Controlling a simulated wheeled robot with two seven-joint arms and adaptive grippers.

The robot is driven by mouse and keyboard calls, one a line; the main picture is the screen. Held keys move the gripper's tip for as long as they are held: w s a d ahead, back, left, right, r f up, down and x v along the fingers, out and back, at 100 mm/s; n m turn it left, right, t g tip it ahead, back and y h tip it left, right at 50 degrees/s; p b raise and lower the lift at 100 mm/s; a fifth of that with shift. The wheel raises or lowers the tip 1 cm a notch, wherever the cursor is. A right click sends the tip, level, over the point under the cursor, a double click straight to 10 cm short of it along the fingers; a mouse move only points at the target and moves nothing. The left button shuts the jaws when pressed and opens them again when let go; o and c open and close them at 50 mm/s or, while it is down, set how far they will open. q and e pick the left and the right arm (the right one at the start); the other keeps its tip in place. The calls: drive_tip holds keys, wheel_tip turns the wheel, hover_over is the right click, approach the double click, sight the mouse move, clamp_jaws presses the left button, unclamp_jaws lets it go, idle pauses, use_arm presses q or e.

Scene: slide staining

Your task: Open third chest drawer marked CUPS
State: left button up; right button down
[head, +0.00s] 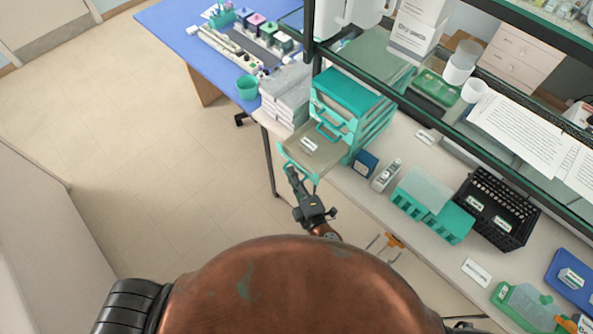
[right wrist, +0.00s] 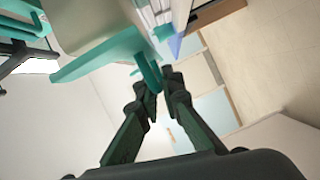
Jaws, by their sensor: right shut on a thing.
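The teal drawer chest (head: 352,86) stands on the bench at the upper middle of the head view. A low drawer (head: 325,158) is pulled well out toward me, with a small white label card in it, its print too small to read. My right gripper (head: 291,172) is at this drawer's teal front and is shut on its handle. In the right wrist view the fingers (right wrist: 161,78) close around the teal handle (right wrist: 147,66), below the drawer front (right wrist: 95,57). The drawers above it look closed. My left gripper is not in view.
A small blue box (head: 366,162), a teal rack (head: 432,205) and a black rack (head: 497,208) lie to the right on the bench. A glass-edged shelf runs above. The floor left of the open drawer is clear.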

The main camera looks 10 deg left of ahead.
drive_tip(key=c, duration=2.1)
unclamp_jaws()
drive_tip(key=v, duration=1.2)
